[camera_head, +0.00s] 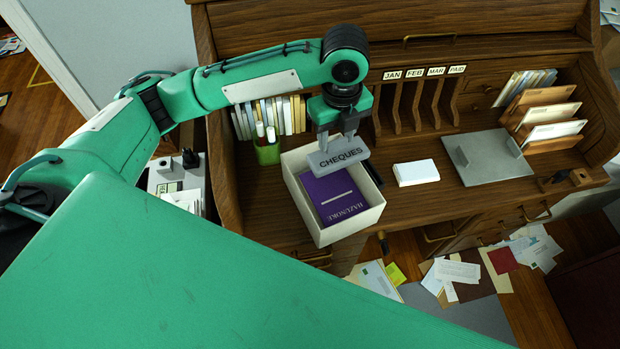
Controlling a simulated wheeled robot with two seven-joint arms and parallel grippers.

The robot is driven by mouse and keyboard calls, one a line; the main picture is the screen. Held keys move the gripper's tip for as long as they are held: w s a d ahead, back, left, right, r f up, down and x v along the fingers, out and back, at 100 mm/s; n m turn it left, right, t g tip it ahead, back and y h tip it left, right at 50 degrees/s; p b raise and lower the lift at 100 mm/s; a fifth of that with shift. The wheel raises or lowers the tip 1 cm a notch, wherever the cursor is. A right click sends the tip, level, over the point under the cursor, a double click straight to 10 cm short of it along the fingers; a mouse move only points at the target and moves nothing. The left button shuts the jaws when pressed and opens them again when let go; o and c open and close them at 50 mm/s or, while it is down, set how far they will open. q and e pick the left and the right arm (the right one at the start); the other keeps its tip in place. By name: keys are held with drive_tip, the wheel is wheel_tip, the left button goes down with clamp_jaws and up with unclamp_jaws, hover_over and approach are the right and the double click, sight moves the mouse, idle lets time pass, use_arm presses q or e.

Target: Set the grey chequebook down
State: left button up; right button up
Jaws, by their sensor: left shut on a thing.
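The grey chequebook (340,157), marked "CHEQUES", is in my left gripper (338,140). The gripper points down and is shut on the chequebook. It holds the chequebook over the back part of an open cream box (368,218) on the desk. A purple book (335,195) marked "HAZUNOKE" lies inside the box. I cannot tell how high the chequebook is above the box. My right gripper is not in view.
The wooden roll-top desk (400,205) has slots labelled JAN to PAID behind. A white block (416,172) and a grey plate (487,157) lie right of the box. A green pen cup (267,152) stands left. Papers (455,272) litter the floor.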

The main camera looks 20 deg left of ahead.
sight(340, 151)
use_arm(q)
drive_tip(key=f, duration=0.1)
drive_tip(key=d+f, duration=0.1)
drive_tip(key=f, duration=0.1)
drive_tip(key=shift+s+d+f, duration=0.15)
drive_tip(key=shift+s+f, duration=0.1)
drive_tip(key=shift+f, duration=0.05)
drive_tip(key=f, duration=0.5)
drive_tip(key=f+p, duration=0.1)
drive_tip(key=f, duration=0.4)
drive_tip(key=f+p, duration=0.1)
drive_tip(key=f, duration=0.4)
drive_tip(key=shift+w+a+f, duration=0.1)
drive_tip(key=shift+a+f, duration=0.1)
drive_tip(key=shift+a, duration=0.05)
drive_tip(key=shift+f, duration=0.15)
drive_tip(key=shift+f, duration=0.45)
drive_tip(key=shift+f, duration=0.15)
